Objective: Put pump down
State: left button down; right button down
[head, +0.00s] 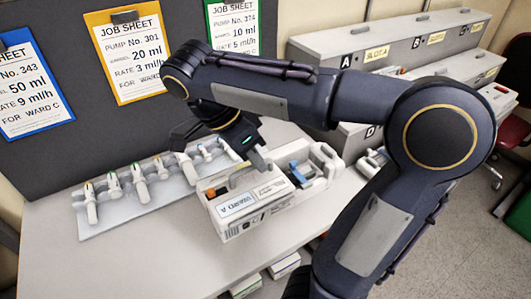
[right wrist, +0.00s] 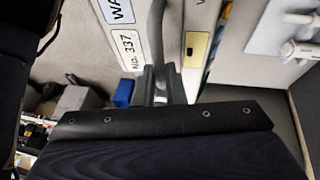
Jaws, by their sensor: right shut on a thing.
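A white pump (head: 245,218) with a "WARD A" label is at the front middle of the pale worktop (head: 160,265). I cannot tell whether its base touches the worktop. My right gripper (head: 258,160) is above the pump, shut on it. In the right wrist view, a grey handle-like bar (right wrist: 157,30) runs to my right gripper (right wrist: 160,90), beside the pump's labels (right wrist: 130,50), one reading "NO. 337". The fingertips are partly hidden. My left gripper is not in view.
A tray (head: 95,225) of several syringes lies left of the pump. A white part with a handle and blue piece (head: 298,172) is at the pump's right. Grey lettered cabinets (head: 335,50) stand behind right. Job sheets (head: 133,55) hang on the dark board. The front-left worktop is clear.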

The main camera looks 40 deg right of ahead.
aim_at(205, 181)
jog(key=w+a+f, duration=0.1)
jog(key=w+a, duration=0.1)
jog(key=a, duration=0.1)
jog(key=w+a+f, duration=0.1)
jog(key=shift+a+f, duration=0.25)
jog(key=shift+f, duration=0.1)
jog(key=a+f, duration=0.1)
jog(key=w+a+f, duration=0.1)
jog(key=f, duration=0.1)
jog(key=w+a+f, duration=0.1)
jog(key=shift+w+f, duration=0.1)
jog(key=shift+f, duration=0.1)
jog(key=shift+a+f, duration=0.15)
jog(key=shift+f, duration=0.1)
jog(key=shift+w+a+f, duration=0.1)
jog(key=shift+f, duration=0.8)
jog(key=shift+w+a+f, duration=0.1)
jog(key=shift+f, duration=0.85)
jog(key=c, duration=1.8)
grip_release()
jog(key=o, duration=0.3)
